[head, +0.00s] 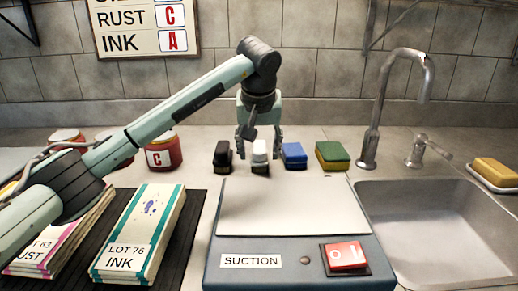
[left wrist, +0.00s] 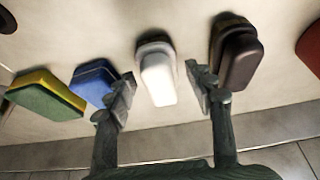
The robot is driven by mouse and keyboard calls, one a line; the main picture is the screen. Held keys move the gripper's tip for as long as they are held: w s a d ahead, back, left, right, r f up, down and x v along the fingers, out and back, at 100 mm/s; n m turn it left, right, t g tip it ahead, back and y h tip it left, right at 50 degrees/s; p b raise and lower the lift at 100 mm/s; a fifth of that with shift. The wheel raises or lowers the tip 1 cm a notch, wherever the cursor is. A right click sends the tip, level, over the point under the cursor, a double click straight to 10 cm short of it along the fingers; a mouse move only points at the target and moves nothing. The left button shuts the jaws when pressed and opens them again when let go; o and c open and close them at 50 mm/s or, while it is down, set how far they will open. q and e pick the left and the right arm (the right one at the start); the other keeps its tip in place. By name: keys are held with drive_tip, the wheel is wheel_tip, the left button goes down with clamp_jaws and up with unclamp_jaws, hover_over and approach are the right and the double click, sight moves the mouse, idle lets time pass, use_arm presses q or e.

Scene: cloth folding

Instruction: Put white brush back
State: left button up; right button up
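The white brush (head: 260,153) stands on the counter in a row, between a black brush (head: 222,155) and a blue brush (head: 294,155). My left gripper (head: 259,143) is above and around the white brush, pointing down. In the left wrist view its fingers (left wrist: 162,92) are open, with the white brush (left wrist: 157,80) between them and gaps on both sides. The black brush (left wrist: 237,58) is close beside one finger and the blue brush (left wrist: 92,83) close beside the other. My right gripper is not in view.
A green-and-yellow sponge (head: 332,154) stands right of the blue brush. The suction table (head: 290,205) is in front, with the sink (head: 435,225) and faucet (head: 375,120) to the right. Lot 76 cloths (head: 145,220) lie on a dark mat at left, near red jars (head: 163,152).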

sight(259, 147)
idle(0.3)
use_arm(q)
drive_tip(key=shift+r, duration=0.3)
drive_tip(key=v, duration=1.1)
drive_tip(key=shift+s+r+b, duration=0.15)
drive_tip(key=shift+r+b, duration=0.2)
drive_tip(key=shift+b, duration=0.05)
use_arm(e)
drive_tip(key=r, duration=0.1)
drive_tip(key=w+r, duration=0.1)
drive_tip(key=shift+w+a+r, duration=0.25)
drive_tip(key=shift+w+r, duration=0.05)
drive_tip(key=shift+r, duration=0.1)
